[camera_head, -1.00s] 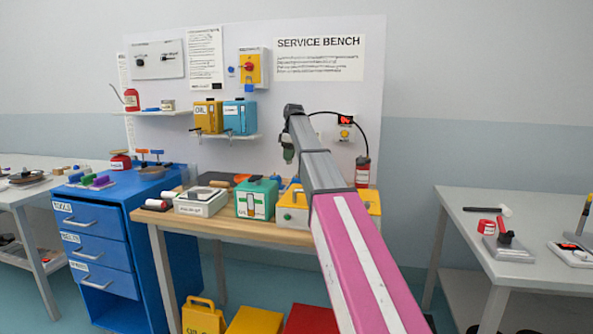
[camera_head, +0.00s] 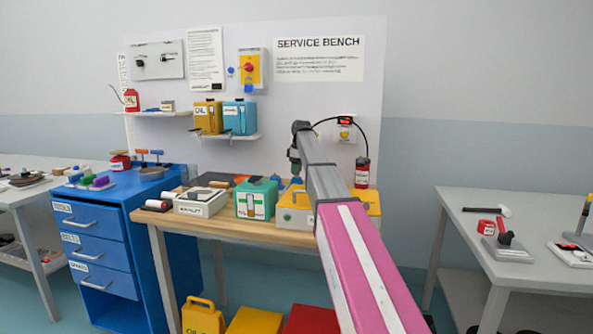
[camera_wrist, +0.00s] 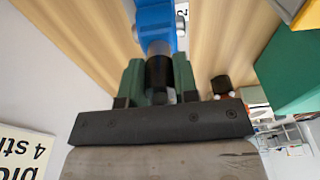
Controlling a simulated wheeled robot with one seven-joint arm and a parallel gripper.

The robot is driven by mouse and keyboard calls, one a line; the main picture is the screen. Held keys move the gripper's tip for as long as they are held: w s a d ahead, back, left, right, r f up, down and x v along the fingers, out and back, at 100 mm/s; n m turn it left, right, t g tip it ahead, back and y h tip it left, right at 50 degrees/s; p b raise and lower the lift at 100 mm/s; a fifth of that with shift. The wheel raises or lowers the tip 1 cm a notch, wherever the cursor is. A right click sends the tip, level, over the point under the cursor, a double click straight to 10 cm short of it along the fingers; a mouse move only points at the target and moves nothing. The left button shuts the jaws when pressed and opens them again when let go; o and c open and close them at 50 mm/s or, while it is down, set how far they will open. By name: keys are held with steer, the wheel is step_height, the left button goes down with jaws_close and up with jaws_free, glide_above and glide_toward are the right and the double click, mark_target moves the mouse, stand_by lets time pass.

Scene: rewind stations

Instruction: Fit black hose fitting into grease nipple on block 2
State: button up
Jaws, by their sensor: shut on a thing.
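My gripper (camera_wrist: 159,80), with green fingers, is shut on the black hose fitting (camera_wrist: 159,73) in the wrist view. The fitting's grey end lies against or just before a blue block (camera_wrist: 155,14), with a white label reading 2 beside it. The grease nipple is hidden or cannot be told apart from the grey end, so I cannot tell whether the fitting is seated on it. In the head view my gripper (camera_head: 295,166) points down over the wooden bench, at a small blue part (camera_head: 297,182) mostly hidden behind the yellow box and my arm.
A red canister (camera_head: 362,172) stands to the right, with a black hose (camera_head: 357,128) arching towards my arm. A white box (camera_head: 201,203) is farther left.

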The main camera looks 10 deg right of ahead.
steer(key=shift+f, duration=0.1)
steer(key=o, duration=1)
steer(key=shift+c, duration=0.2)
step_height(320, 180, up, 12)
steer(key=d, duration=0.1)
steer(key=shift+s+d, duration=0.15)
steer(key=shift+s, duration=0.15)
